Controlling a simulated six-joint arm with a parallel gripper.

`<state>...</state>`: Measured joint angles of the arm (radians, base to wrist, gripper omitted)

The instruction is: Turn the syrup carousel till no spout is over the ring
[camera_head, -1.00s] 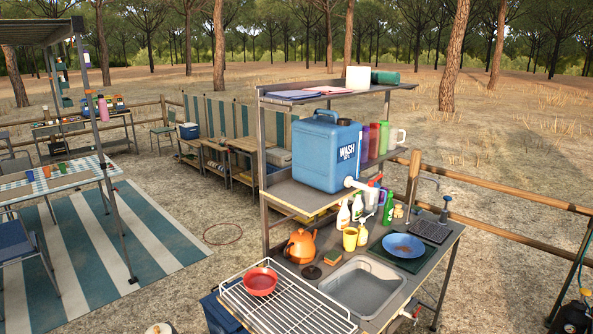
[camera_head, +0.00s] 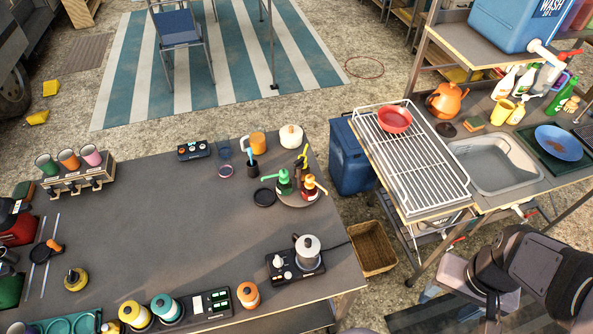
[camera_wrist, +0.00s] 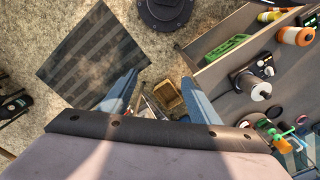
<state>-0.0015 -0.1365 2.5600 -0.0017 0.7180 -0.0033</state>
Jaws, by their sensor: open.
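The syrup carousel (camera_head: 299,201) is a small round turntable at the right end of the dark table. In the wrist view the green (camera_wrist: 277,138) and orange bottles show at the lower right. My gripper (camera_wrist: 162,88) is open and empty, above the ground beside the table, apart from the carousel.
A moka pot (camera_head: 307,249) on a black burner stands in front of the carousel. A wicker basket (camera_head: 372,247) is on the ground to the right. The table's middle is clear.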

